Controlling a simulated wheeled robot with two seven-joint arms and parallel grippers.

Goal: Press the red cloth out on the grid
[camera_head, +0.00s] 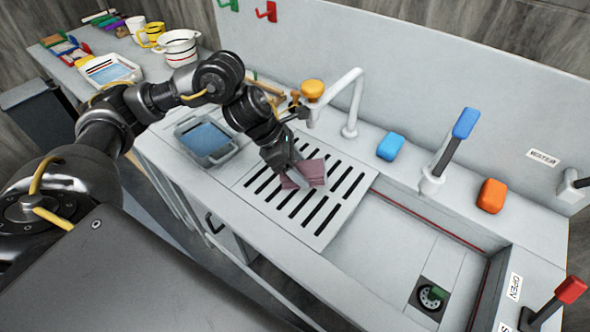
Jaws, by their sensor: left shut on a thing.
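The red cloth (315,171) looks dull pinkish-red and bunched or folded. It is on the slotted grid (330,219) beside the sink, near the grid's middle. My left gripper (292,178) comes down from the upper left and is shut on the cloth. Its fingers point down at the grid, and part of the cloth is hidden behind them. I cannot tell how hard the cloth is pressed on the slots. My right gripper is not in view.
A grey tray of blue water (207,138) stands left of the grid. The faucet (352,105) rises behind it.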

